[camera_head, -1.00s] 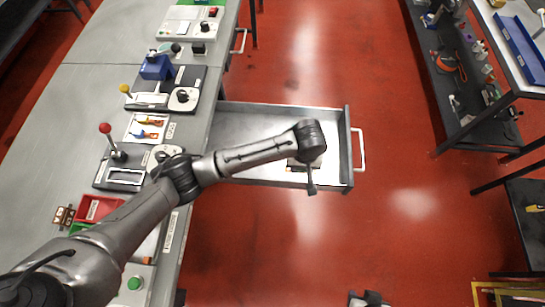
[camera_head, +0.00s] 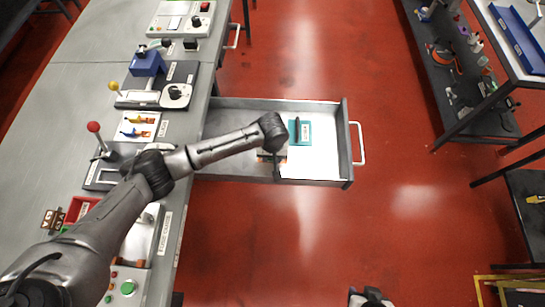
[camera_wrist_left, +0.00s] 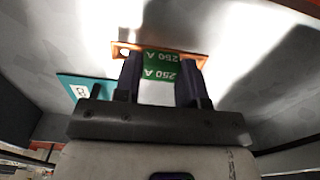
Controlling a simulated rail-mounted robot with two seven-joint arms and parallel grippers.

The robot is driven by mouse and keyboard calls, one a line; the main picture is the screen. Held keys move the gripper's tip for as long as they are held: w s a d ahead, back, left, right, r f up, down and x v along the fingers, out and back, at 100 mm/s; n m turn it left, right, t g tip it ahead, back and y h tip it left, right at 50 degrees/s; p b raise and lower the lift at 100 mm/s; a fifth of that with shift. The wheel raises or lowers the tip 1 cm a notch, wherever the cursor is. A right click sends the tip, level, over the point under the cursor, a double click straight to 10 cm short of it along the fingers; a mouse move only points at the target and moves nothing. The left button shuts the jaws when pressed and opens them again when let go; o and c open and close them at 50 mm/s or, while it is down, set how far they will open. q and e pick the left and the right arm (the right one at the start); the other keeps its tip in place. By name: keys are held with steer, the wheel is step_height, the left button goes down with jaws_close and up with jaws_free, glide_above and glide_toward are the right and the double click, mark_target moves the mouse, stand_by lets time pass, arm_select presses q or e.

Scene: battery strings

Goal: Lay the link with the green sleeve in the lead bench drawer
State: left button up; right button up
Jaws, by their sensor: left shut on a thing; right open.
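The link with the green sleeve (camera_wrist_left: 160,66) is a copper-coloured bar whose green band reads 250 A. My left gripper (camera_wrist_left: 160,80) is shut on it at the sleeve, one finger on each side. In the head view the left gripper (camera_head: 278,170) is over the open bench drawer (camera_head: 235,112), a grey metal tray pulled out from the bench. The arm largely hides the link there. I cannot tell whether the link touches the drawer floor. My right gripper (camera_head: 370,298) shows only partly at the bottom edge, open.
A teal labelled item (camera_head: 299,132) lies in the drawer beside the gripper, and shows in the left wrist view (camera_wrist_left: 72,84). Lever panels, a red bin (camera_head: 80,208) and a blue block (camera_head: 147,65) stand on the bench.

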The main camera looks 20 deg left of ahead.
arm_select(q)
steer(key=shift+f, duration=0.65)
steer(key=o, duration=1)
steer(key=shift+f, duration=0.1)
steer(key=shift+c, duration=0.2)
